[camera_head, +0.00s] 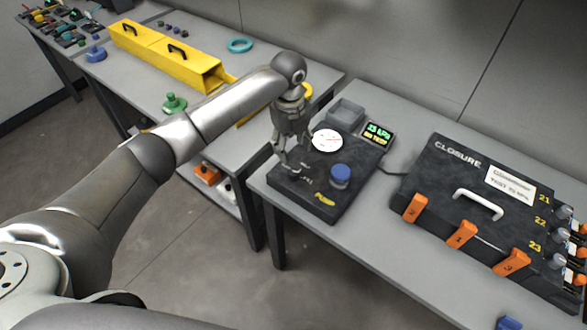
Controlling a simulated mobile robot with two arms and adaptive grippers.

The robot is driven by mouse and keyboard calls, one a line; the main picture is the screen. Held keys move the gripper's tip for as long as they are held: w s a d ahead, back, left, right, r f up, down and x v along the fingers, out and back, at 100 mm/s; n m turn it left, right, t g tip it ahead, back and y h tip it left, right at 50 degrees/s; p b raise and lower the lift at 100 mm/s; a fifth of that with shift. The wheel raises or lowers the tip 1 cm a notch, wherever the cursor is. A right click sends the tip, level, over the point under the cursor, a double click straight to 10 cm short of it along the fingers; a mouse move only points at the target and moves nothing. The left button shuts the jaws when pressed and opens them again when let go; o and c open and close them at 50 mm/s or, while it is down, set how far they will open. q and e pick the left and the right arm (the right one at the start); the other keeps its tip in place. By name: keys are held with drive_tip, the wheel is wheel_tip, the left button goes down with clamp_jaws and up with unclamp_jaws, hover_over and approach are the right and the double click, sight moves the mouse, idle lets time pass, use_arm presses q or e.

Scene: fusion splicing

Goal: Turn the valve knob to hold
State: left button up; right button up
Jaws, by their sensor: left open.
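A dark pump panel (345,205) lies on the right-hand table. I cannot make out a valve knob there; the gripper covers part of that area. My right gripper is not in view.
A dark CLOSURE case (425,172) with orange latches and a white handle stands to the right. A grey tray (346,112) sits at the panel's back. A yellow box (150,52), a green piece (174,103) and a teal ring (240,45) are on the left table.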

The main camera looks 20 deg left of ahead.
sight(293, 171)
use_arm(q)
wheel_tip(293, 171, down, 11)
drive_tip(key=shift+w+d+r+p, duration=0.1)
drive_tip(key=shift+d+r+p, duration=0.1)
drive_tip(key=shift+p, duration=0.6)
drive_tip(key=c, duration=1)
drive_tip(key=n+p, duration=0.2)
drive_tip(key=n, duration=0.1)
drive_tip(key=shift+r+n, duration=0.2)
drive_tip(key=shift+n, duration=0.1)
drive_tip(key=n+p, duration=0.1)
drive_tip(key=n, duration=0.1)
drive_tip(key=shift+n, duration=0.3)
drive_tip(key=n+p, duration=0.2)
drive_tip(key=n, duration=0.3)
drive_tip(key=shift+f+n, duration=0.1)
drive_tip(key=shift+n, duration=0.2)
drive_tip(key=shift+p, duration=0.3)
